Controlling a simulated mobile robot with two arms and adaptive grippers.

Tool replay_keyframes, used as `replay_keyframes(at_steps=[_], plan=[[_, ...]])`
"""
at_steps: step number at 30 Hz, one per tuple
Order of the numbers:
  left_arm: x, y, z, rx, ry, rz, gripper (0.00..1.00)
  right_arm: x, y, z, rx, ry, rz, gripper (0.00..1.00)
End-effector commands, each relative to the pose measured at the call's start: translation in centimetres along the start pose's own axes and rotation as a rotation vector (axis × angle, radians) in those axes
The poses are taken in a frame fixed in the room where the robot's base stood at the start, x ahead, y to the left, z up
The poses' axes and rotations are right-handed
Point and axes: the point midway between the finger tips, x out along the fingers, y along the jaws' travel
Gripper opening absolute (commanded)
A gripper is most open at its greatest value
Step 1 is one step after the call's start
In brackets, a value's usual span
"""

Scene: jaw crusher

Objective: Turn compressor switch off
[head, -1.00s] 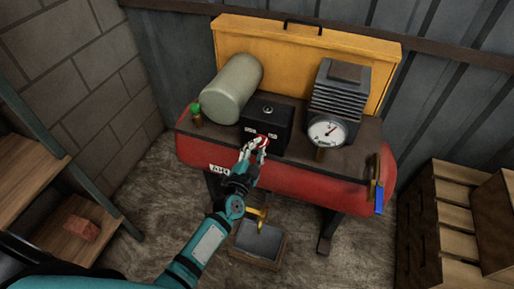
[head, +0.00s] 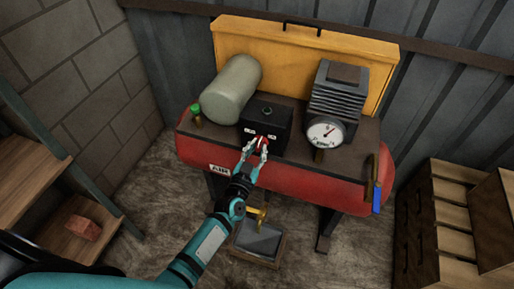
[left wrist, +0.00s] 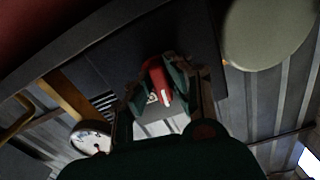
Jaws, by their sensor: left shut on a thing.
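The compressor is a red tank (head: 300,182) with a dark top plate. A black switch box (head: 268,120) stands on it, with a small round dark-green indicator on top and small white labels on its front. The red switch (head: 262,140) is on the box front; it also shows in the left wrist view (left wrist: 160,82). My left gripper (head: 261,145) is at the box front, its fingers on either side of the red switch, shut on it. In the left wrist view the fingers (left wrist: 163,88) flank the switch. My right gripper is not in view.
A yellow panel (head: 300,52) is behind. A blue-handled lever (head: 377,195) hangs at right. A tray (head: 258,240) lies below. Wooden crates (head: 455,220) stand right.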

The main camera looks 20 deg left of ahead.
Motion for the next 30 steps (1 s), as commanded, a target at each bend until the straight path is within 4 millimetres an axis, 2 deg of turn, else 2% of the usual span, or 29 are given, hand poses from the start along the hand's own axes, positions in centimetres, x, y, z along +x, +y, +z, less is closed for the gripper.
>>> replay_keyframes(at_steps=[18,30], plan=[[-0.07,0.39,0.09,-0.582,-0.004,0.001,0.0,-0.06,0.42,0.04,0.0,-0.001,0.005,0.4],[-0.08,0.49,0.03,-0.853,-0.005,0.0,0.0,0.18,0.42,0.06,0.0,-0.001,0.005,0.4]])
